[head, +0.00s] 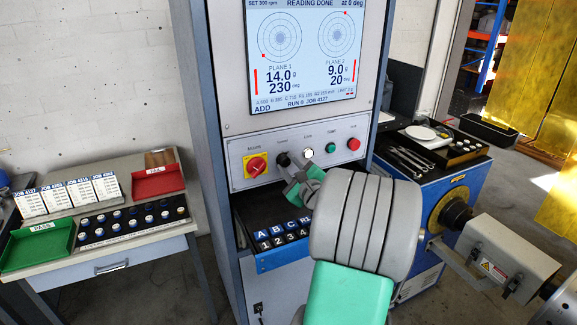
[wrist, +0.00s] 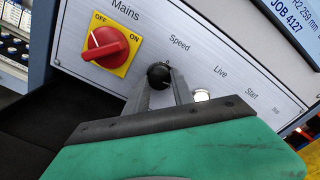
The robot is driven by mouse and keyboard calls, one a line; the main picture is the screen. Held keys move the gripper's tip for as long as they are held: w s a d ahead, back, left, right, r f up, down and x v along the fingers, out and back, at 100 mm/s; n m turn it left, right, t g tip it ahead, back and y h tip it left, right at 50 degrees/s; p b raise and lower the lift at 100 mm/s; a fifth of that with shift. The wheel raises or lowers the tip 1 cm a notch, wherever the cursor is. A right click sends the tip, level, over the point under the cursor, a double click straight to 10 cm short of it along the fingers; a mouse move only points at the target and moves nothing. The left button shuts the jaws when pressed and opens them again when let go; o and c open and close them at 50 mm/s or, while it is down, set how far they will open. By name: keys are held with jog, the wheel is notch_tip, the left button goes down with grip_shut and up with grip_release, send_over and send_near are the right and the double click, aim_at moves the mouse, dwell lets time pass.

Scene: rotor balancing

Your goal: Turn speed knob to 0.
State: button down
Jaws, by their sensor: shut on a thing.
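The black speed knob (wrist: 159,75) sits on the silver control panel under the label "Speed". My gripper (wrist: 160,85) is shut on the knob, with a finger on either side of it. In the head view my gripper (head: 290,164) reaches the panel from the lower right, and the knob (head: 283,159) shows just past the fingertips. The knob's scale and exact pointer angle are too small to read. The screen (head: 302,55) reads "SET 300 rpm" and "READING DONE".
The red mains switch (head: 256,166) on its yellow plate is left of the knob. The white Live lamp (head: 308,153), green start button (head: 331,148) and red button (head: 353,144) are to its right. A tray of lettered and numbered blocks (head: 283,233) lies below the panel.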

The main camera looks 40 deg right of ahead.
jog(key=shift+f, duration=0.1)
jog(key=n+b, duration=0.3)
jog(key=b, duration=0.1)
jog(key=shift+f+n, duration=0.15)
jog(key=shift+n, duration=0.15)
jog(key=n+b, duration=0.4)
jog(key=b, duration=0.1)
jog(key=shift+n, duration=0.3)
jog(key=n+b, duration=0.4)
jog(key=b, duration=0.2)
jog(key=n+b, duration=0.2)
jog(key=b, duration=0.1)
jog(key=shift+n, duration=0.4)
jog(key=shift+r+n+b, duration=0.2)
jog(key=shift+n+b, duration=0.15)
jog(key=shift+n, duration=0.05)
jog(key=shift+r, duration=0.15)
jog(key=c, duration=1.1)
grip_release()
